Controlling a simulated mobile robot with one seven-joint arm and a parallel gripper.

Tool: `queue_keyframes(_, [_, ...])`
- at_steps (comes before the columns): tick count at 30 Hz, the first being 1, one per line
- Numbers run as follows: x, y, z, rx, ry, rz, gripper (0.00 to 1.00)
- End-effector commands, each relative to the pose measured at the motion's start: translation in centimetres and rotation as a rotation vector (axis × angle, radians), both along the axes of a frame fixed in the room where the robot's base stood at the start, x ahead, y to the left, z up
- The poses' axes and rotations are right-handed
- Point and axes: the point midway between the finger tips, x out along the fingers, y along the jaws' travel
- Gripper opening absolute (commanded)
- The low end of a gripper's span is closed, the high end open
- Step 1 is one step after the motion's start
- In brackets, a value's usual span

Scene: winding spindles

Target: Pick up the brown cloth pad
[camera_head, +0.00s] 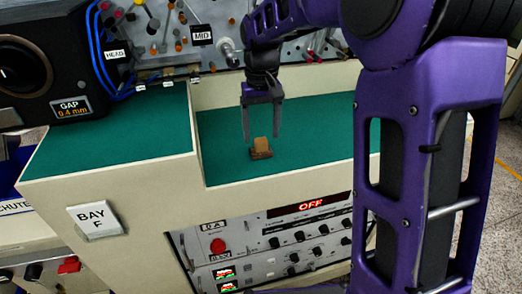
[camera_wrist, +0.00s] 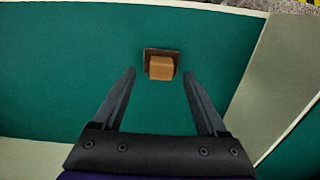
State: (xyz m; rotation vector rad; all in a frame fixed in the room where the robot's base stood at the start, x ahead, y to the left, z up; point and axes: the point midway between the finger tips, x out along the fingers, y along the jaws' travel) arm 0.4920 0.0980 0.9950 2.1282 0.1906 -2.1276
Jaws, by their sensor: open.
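In the head view a small brown pad (camera_head: 261,154) lies on the green surface (camera_head: 320,130) of the bench. A lighter tan block (camera_head: 260,144) sits on it or against it. In the wrist view the tan block (camera_wrist: 161,68) covers most of the dark brown pad (camera_wrist: 147,53), whose edges show behind and beside it. My gripper (camera_head: 263,138) is open and empty and points down above the green surface, close to the pad. In the wrist view the fingertips (camera_wrist: 159,72) are spread wide, with the block between and a little beyond them. Contact is not visible.
A raised green shelf (camera_head: 110,130) with a pale side wall stands to the left. A panel of knobs and cables rises behind. The control panel (camera_head: 290,235) with an "OFF" display is on the bench's front. The green surface around the pad is clear.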

Motion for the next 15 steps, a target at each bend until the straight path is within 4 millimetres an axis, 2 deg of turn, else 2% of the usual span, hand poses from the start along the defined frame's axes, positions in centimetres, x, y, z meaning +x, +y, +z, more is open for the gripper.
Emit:
queue_keyframes(1, [-0.2,0.1,-1.2,-0.001,0.003,0.0,0.75])
queue_keyframes(6, [-0.3,0.1,-3.1,-0.001,0.003,-0.001,0.75])
queue_keyframes(14, [-0.2,0.1,-3.3,0.0,0.0,-0.001,0.75])
queue_keyframes(15, [-0.2,0.1,-3.2,0.0,0.0,-0.001,0.71])
